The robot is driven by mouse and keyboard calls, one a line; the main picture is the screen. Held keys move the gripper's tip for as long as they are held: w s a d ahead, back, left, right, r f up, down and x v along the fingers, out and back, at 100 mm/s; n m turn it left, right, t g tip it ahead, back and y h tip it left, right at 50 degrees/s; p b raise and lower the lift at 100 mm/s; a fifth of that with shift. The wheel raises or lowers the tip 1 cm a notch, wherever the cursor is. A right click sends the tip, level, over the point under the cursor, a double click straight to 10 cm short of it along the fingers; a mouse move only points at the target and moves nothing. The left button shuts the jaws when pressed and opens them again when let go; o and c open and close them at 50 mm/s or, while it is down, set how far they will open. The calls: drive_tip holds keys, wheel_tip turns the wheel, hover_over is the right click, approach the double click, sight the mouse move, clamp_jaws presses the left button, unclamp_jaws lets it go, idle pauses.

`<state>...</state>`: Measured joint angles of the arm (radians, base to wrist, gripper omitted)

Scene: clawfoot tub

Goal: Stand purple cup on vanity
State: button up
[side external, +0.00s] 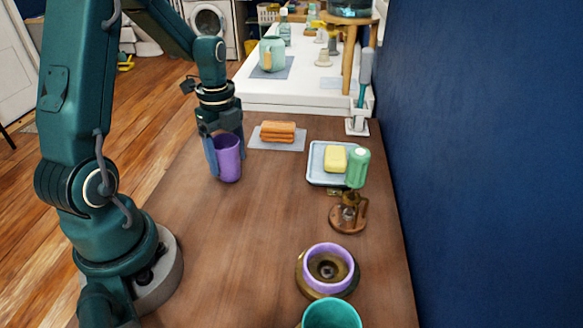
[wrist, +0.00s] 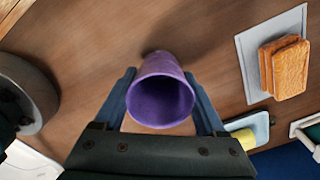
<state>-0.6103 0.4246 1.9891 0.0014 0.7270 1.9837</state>
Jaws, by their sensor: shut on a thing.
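The purple cup (side external: 229,162) is upright between the fingers of my gripper (side external: 226,154), over the left part of the brown wooden top (side external: 270,205), which I take to be the vanity. I cannot tell whether its base touches the wood. In the wrist view the purple cup (wrist: 163,92) has its open mouth toward the camera and looks empty. My gripper (wrist: 160,78) is shut on it, with one blue finger on each side. A small part of the cup's side is hidden by a finger in the side view.
Sponge-like orange blocks (side external: 278,131) lie on a grey mat behind the cup. A tray (side external: 318,175) with yellow soap (side external: 335,158), a green-topped brown item (side external: 355,185), a purple-rimmed bowl (side external: 328,269) and a teal cup (side external: 332,315) line the right. The middle wood is clear.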

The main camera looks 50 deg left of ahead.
drive_tip(key=shift+f, duration=0.15)
drive_tip(key=o, duration=1.5)
wheel_tip(320, 180, up, 12)
drive_tip(key=f, duration=0.1)
drive_tip(key=s+d+r+n+t, duration=0.1)
drive_tip(key=s+d+n, duration=0.3)
drive_tip(key=d+n, duration=0.4)
drive_tip(key=s+d+r+n+t, duration=0.1)
drive_tip(key=s+d+n+t, duration=0.3)
drive_tip(key=d+n, duration=0.3)
drive_tip(key=shift+d+n+t, duration=0.3)
drive_tip(key=shift+d+n, duration=0.1)
